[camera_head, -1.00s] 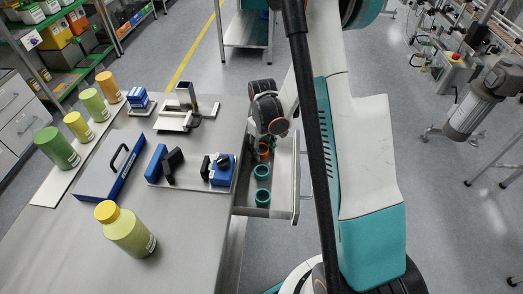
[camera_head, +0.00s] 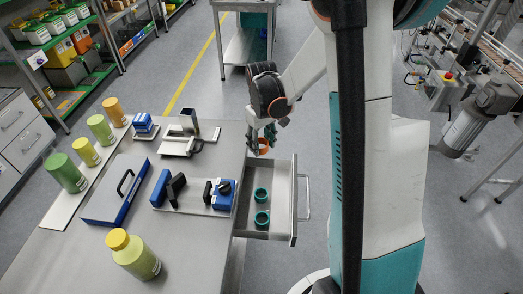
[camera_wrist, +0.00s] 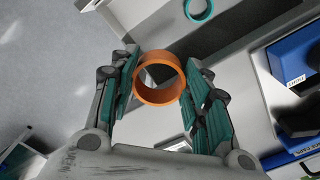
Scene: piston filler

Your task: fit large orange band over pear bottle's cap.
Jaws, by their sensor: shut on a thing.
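My gripper (camera_head: 262,143) is shut on an orange band (camera_wrist: 158,96), holding it by opposite sides between the teal finger pads. The band is an open ring, held above the back end of the open drawer (camera_head: 292,215). A yellow-green bottle with a yellow cap (camera_head: 117,239) stands upright alone on the near part of the bench, far to the left of my gripper; it fits the pear bottle, though its label is too small to read. Its cap has no band around it.
Two teal bands (camera_head: 261,195) (camera_head: 262,219) stand in the drawer. Several other bottles (camera_head: 65,172) line a white strip at the left. Bare bench surrounds the lone bottle.

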